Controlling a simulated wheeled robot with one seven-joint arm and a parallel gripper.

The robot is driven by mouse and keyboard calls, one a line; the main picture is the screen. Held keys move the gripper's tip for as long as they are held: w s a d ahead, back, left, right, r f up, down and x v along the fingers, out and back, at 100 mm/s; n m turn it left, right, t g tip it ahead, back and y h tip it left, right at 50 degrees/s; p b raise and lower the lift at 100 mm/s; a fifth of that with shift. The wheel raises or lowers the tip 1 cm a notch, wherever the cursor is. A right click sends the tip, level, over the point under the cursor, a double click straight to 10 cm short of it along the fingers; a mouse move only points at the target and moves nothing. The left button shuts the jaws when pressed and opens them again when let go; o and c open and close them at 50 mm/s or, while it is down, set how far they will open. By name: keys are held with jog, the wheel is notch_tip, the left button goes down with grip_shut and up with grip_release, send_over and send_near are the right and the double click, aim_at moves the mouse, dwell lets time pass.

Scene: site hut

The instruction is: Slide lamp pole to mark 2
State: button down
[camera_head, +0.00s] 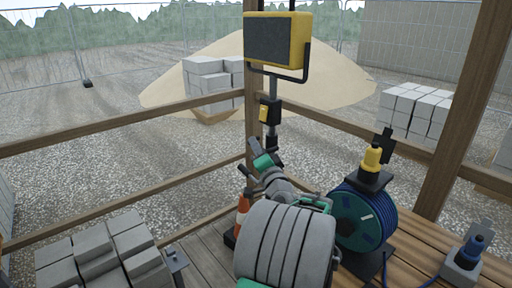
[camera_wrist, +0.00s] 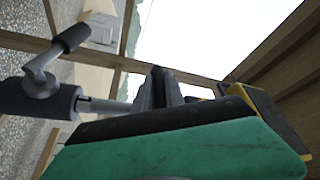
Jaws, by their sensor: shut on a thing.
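The yellow floodlight (camera_head: 275,40) with its dark face stands upright at the top of the lamp pole (camera_head: 272,86), in front of a wooden post. The pole has a thin grey upper part and a thicker dark lower part. My gripper (camera_head: 266,150), with green pads, is at the pole below the lamp, shut on it. In the wrist view the pole lies sideways: dark tube (camera_wrist: 38,100), clamp lever (camera_wrist: 70,40) and thin silver rod (camera_wrist: 108,106). A green pad hides much of the grip. I cannot make out any numbered marks.
Wooden rails (camera_head: 110,125) and posts enclose the deck. Grey blocks (camera_head: 100,255) lie at lower left. Open gravel lies beyond the rails.

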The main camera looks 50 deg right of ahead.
notch_tip(320, 180, up, 15)
jog(key=p, duration=0.6)
jog(key=c, duration=1.4)
grip_release()
jog(key=b+v, duration=0.2)
jog(key=v, duration=0.6)
